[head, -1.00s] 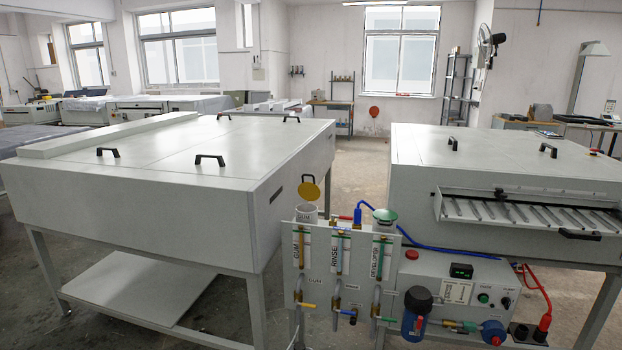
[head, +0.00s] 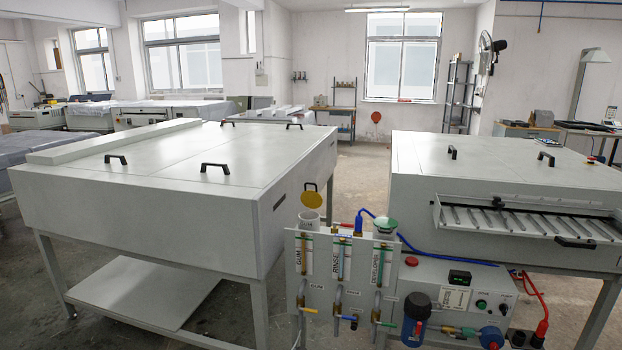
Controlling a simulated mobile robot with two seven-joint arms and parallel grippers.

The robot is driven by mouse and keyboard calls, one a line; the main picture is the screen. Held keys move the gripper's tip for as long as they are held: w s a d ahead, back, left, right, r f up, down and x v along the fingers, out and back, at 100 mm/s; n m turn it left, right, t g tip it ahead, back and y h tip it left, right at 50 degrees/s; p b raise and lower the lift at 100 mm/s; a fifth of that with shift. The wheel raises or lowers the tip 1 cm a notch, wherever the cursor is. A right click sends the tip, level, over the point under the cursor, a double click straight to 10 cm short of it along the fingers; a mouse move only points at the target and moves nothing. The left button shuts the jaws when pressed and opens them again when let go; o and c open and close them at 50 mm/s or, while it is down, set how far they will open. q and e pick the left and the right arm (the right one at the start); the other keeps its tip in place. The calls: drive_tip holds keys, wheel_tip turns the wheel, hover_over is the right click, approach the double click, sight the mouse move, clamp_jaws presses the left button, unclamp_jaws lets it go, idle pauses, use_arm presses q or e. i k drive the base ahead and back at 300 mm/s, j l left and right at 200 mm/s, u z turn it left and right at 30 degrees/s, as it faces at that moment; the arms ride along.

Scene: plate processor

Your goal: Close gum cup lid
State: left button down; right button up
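The gum cup (head: 310,219) is a white cup at the top left of the grey control panel, above the tube labelled GUM. Its yellow round lid (head: 312,200) stands raised above the cup, tilted up, with a black handle at its top. The cup is open. The green-topped developer cup (head: 385,225) stands at the right of the same panel. Neither of my grippers shows in the head view.
The grey panel (head: 318,296) carries tubes and coloured valves. A large grey table unit (head: 150,220) stands at left, and a grey processor (head: 500,180) with a roller tray at right. Bare floor lies between the units.

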sight(312, 200)
drive_tip(key=i+l+z, duration=0.1)
drive_tip(key=i+l, duration=0.85)
drive_tip(key=i+l+z, duration=0.15)
drive_tip(key=i+l, duration=0.25)
drive_tip(key=i, duration=0.25)
drive_tip(key=i+l+z, duration=0.1)
drive_tip(key=i+l, duration=0.3)
drive_tip(key=i, duration=0.15)
